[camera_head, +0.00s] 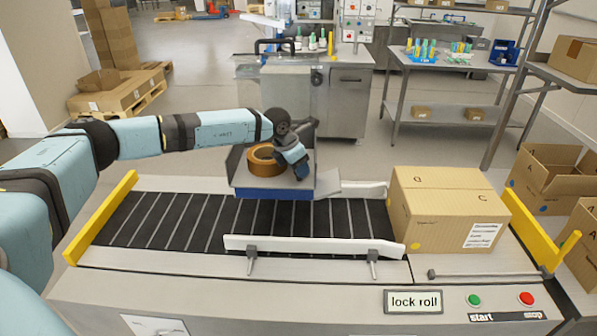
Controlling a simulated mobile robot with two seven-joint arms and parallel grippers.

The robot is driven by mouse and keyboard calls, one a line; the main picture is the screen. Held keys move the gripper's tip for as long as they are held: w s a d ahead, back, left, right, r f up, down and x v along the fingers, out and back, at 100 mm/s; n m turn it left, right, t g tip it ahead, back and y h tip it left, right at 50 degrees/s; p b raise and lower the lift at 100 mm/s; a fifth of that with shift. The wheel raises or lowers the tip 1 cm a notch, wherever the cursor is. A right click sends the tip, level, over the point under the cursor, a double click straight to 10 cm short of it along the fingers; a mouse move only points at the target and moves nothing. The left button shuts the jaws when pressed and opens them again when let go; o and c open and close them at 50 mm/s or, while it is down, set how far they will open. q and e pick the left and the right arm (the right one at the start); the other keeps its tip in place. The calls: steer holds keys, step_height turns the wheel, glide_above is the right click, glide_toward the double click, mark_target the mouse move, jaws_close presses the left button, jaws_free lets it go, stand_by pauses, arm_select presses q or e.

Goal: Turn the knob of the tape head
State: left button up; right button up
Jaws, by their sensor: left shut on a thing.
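The tape head (238,172) stands at the far side of the conveyor, a grey housing with a blue base. A brown tape roll (262,166) sits in it. My left arm reaches in from the left, and its gripper (298,168) points down at the right side of the tape roll. The gripper is shut at the tape head's knob, which the gripper itself hides. My right gripper is not in view.
A closed cardboard box (440,215) stands on the right of the conveyor (190,222). A white guide rail (310,245) runs along the near side. The front panel has a "lock roll" label (413,301), a green button (474,300) and a red button (526,298). Open boxes (548,175) stand at right.

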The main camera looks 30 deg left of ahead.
arm_select(q)
steer(key=m+b, duration=0.1)
steer(key=m, duration=0.1)
steer(key=m+g+h+b, duration=0.1)
steer(key=shift+f+m, duration=0.2)
steer(key=shift+m, duration=0.2)
steer(key=m+h+b, duration=0.1)
steer(key=m, duration=0.1)
steer(key=shift+m+g+b, duration=0.3)
steer(key=shift+g+b, duration=0.1)
steer(key=m+g+b, duration=0.1)
steer(key=m, duration=0.1)
steer(key=shift+w+r+m, duration=0.1)
steer(key=shift+m, duration=0.3)
steer(key=shift+a+m+b, duration=0.1)
steer(key=shift+m+b, duration=0.4)
steer(key=shift+r+g, duration=0.1)
steer(key=shift+g, duration=0.2)
steer(key=o, duration=0.7)
steer(key=shift+h, duration=0.3)
steer(key=shift+c, duration=0.2)
steer(key=b+v, duration=0.1)
steer(key=v, duration=1.3)
